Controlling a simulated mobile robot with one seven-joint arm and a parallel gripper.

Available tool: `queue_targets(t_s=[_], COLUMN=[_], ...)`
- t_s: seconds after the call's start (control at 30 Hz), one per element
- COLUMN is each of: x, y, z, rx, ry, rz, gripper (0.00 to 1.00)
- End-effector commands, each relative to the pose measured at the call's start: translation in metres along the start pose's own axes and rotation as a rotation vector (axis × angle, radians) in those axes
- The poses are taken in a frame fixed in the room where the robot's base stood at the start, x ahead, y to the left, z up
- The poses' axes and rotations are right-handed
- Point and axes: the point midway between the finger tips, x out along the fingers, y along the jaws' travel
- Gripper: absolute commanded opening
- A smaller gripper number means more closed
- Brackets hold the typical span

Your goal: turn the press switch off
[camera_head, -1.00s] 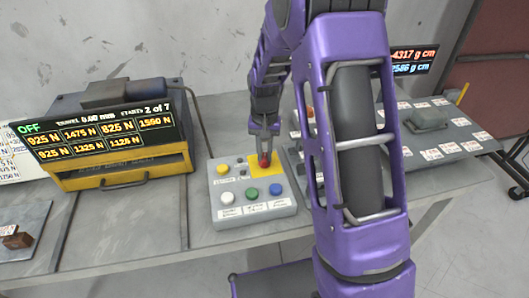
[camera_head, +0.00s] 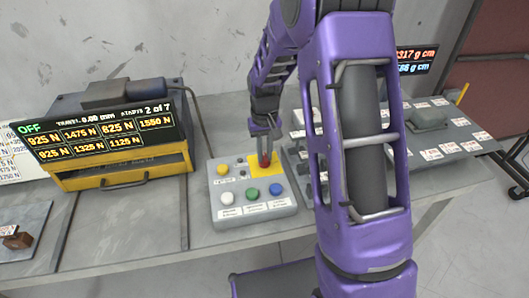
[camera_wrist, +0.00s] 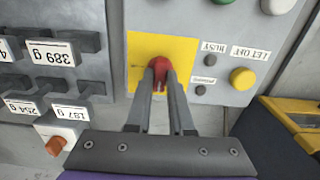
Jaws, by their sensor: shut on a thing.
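The red switch knob (camera_head: 265,161) stands on a yellow plate (camera_head: 270,172) at the back right of the grey control box (camera_head: 257,220). My gripper (camera_head: 264,154) reaches down from above with its fingers on the knob. In the wrist view the two fingertips (camera_wrist: 160,77) are shut on the red knob (camera_wrist: 161,62), which partly shows between and beyond them. The yellow plate (camera_wrist: 140,48) lies around its base. The display (camera_head: 100,130) above the press shows OFF in green. The knob's exact turn angle is hard to tell.
White, green and blue buttons (camera_head: 252,191) line the box front, with a yellow button (camera_head: 222,169) behind. The press with a yellow frame (camera_head: 120,172) stands left. A grey rack with labelled weights (camera_wrist: 50,80) stands close beside the box. The bench front left is mostly clear.

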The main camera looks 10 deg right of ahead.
Motion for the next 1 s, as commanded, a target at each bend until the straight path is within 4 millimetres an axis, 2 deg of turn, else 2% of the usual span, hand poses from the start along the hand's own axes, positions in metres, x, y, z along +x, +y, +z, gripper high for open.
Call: queue_targets(t_s=[0.1, 0.13, 0.27, 0.53, 0.67, 0.77, 1.0], x=[-0.001, -0.001, -0.001, 0.000, -0.007, -0.022, -0.079], y=[0.000, 0.000, 0.000, 0.000, 0.000, 0.000, 0.000], z=[-0.001, -0.001, -0.001, 0.000, -0.001, -0.001, -0.002], rx=[-0.002, -0.002, -0.001, 0.000, 0.000, 0.000, 0.000], ry=[0.002, 0.002, 0.002, 0.001, 0.003, 0.004, 0.007], rz=[0.001, 0.001, 0.001, 0.000, 0.001, 0.001, 0.001], gripper=[0.00, 0.25, 0.49, 0.50, 0.50, 0.50, 0.50])
